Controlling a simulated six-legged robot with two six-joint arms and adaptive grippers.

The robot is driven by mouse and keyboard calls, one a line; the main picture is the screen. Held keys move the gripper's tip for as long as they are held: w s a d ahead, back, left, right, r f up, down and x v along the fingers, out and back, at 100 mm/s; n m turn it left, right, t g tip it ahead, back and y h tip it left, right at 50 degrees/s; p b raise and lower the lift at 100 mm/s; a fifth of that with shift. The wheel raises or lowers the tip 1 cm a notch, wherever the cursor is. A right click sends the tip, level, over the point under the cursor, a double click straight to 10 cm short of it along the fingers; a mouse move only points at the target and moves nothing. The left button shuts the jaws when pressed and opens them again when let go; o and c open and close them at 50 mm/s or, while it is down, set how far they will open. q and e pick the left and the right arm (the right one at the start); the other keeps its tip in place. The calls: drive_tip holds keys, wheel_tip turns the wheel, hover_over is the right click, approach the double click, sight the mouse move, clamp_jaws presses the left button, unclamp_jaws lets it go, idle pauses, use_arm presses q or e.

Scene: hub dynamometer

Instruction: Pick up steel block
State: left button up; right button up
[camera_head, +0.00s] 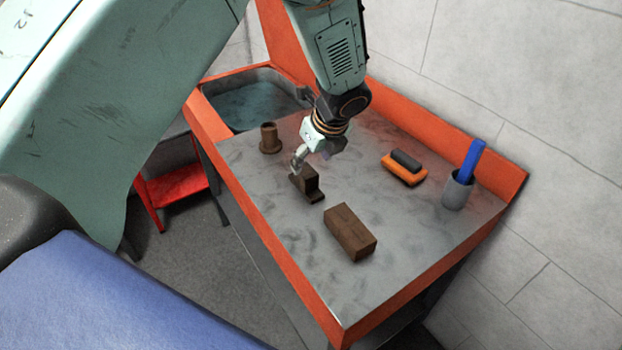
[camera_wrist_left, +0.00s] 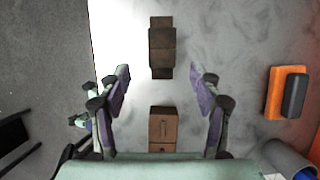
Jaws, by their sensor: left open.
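The steel block, a dark brown rectangular block (camera_head: 350,232), lies on the grey worktop near the middle of its front half. In the left wrist view the block (camera_wrist_left: 163,128) shows low in the picture, between the two fingers, its lower end cut off by my gripper body. My left gripper (camera_head: 309,156) is open and empty, above the worktop and beyond the block in the head view; its fingers (camera_wrist_left: 160,78) are spread wide in the wrist view. No contact with the block shows. My right gripper is out of view.
A brown stepped piece (camera_head: 308,186) lies close to the block; it also shows in the wrist view (camera_wrist_left: 162,48). A brown flanged cylinder (camera_head: 270,138) stands by the sink (camera_head: 250,105). An orange-and-black brush (camera_head: 403,168) and grey cup (camera_head: 457,192) with a blue stick stand rightward. An orange rim borders the worktop.

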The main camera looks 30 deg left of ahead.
sight(306, 171)
use_arm(q)
drive_tip(key=x, duration=0.7)
drive_tip(key=shift+w+a+b, duration=0.1)
drive_tip(key=shift+w+b, duration=0.1)
drive_tip(key=shift+b, duration=0.15)
drive_tip(key=shift+a+f, duration=0.3)
drive_tip(key=shift+f, duration=0.15)
drive_tip(key=shift+w+d+f, duration=0.1)
drive_tip(key=shift+w, duration=0.1)
drive_tip(key=shift+d, duration=0.1)
drive_tip(key=shift+c, duration=1.2)
drive_tip(key=shift+s, duration=0.15)
drive_tip(key=c, duration=0.4)
clamp_jaws()
